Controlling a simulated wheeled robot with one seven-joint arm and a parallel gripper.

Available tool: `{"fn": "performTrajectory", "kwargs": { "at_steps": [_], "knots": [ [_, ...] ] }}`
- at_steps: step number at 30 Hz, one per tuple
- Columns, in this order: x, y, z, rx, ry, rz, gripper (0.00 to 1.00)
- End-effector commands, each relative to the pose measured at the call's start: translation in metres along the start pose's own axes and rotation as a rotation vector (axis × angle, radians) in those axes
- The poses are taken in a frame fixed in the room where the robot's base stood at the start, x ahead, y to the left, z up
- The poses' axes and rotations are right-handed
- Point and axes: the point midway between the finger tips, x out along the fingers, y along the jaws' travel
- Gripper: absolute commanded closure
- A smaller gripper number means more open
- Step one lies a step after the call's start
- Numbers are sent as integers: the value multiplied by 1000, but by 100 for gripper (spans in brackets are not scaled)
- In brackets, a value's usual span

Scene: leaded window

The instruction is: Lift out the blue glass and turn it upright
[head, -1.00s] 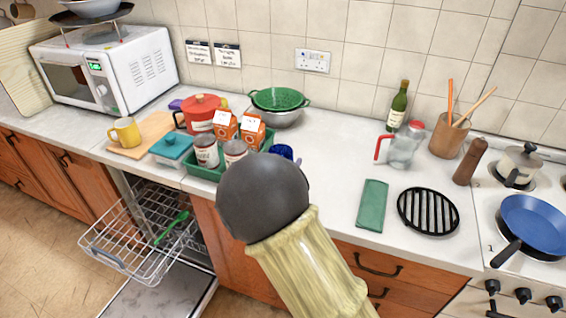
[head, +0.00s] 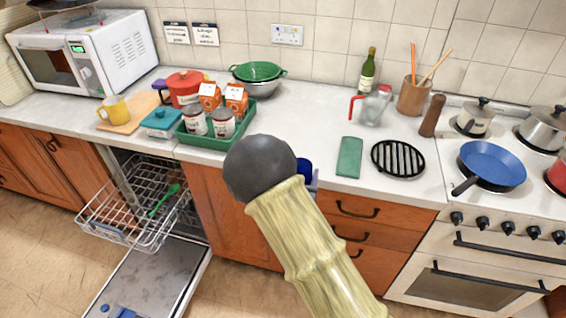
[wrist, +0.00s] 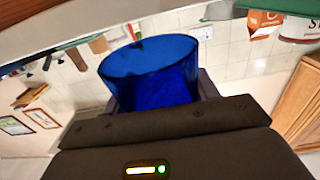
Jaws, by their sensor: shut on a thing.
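The blue glass (head: 304,168) shows just right of the dark ball joint of my arm in the head view, near the counter's front edge. It fills the middle of the wrist view (wrist: 150,75). My gripper (wrist: 158,95) is shut on it, one finger on each side. In the wrist view its open rim points toward the picture's top, where the counter appears, so the mouth seems to face down; its exact tilt is hard to tell. My arm hides most of the gripper in the head view. The open dishwasher rack (head: 125,225) holds a green utensil (head: 163,200).
A green tray (head: 212,142) with cans and cartons stands left of the glass. A green cloth (head: 349,157), black grate (head: 398,159) and clear jug (head: 372,108) are to the right. Bare counter (head: 305,115) lies between. The dishwasher door (head: 150,285) is down.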

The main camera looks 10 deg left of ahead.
Motion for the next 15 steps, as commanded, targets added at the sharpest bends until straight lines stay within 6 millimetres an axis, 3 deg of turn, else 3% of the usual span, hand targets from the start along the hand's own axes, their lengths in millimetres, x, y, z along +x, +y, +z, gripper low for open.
{"fn": "performTrajectory", "kwargs": {
  "at_steps": [7,15],
  "knots": [
    [4,73,54,-10,-6,-11,75],
    [-4,151,117,-8,-6,-46,75]
  ]
}}
